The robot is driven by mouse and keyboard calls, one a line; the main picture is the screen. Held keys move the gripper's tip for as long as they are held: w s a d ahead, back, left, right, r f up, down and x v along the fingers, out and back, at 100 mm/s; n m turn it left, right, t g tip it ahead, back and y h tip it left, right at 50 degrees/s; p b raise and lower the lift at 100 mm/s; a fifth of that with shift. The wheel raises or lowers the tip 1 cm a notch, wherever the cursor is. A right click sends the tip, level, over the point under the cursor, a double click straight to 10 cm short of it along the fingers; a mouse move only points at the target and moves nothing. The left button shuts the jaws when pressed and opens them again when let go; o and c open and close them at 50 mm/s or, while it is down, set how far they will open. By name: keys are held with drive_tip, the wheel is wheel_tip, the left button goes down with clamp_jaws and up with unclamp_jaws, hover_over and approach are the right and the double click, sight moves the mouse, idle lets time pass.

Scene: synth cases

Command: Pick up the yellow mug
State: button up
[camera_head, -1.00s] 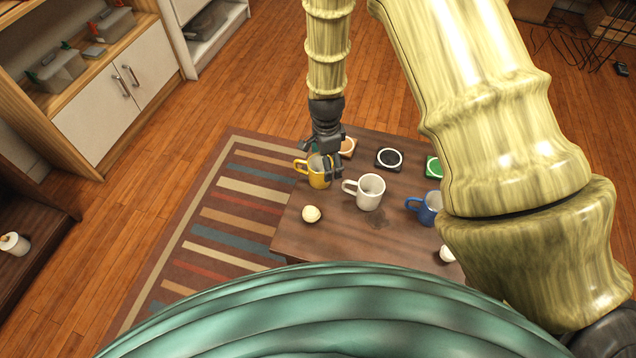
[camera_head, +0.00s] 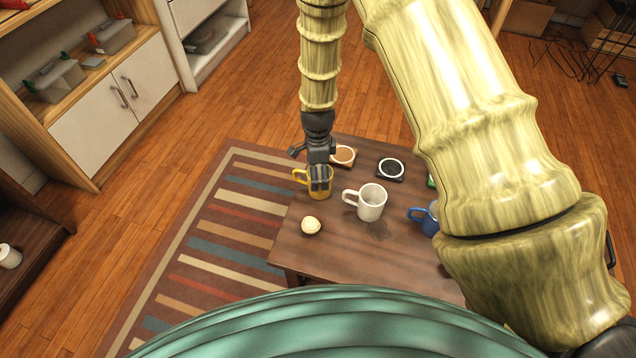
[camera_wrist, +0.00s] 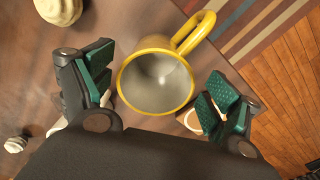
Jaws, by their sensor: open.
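The yellow mug (camera_head: 325,192) stands upright on the brown table, its handle to the left in the head view. My gripper (camera_head: 320,180) is over it and hides part of its body and rim. In the wrist view the mug (camera_wrist: 156,82) is seen from above, empty and grey inside, with its handle toward the upper right. My gripper (camera_wrist: 158,92) is open, with one green-padded finger on each side of the mug. I see a gap on both sides and cannot tell how far down the fingers reach.
A white mug (camera_head: 371,203) stands close right of the yellow mug, and a blue mug (camera_head: 424,222) is further right. A cream round object (camera_head: 311,225) lies in front. A brown coaster (camera_head: 344,156) and a black-framed coaster (camera_head: 390,169) lie behind. The table (camera_head: 330,255) is clear at the front.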

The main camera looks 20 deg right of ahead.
drive_tip(key=f, duration=0.4)
drive_tip(key=shift+s+a+f+b, duration=0.1)
drive_tip(key=shift+s+f+b, duration=0.1)
drive_tip(key=shift+f+b, duration=0.1)
drive_tip(key=c, duration=1.1)
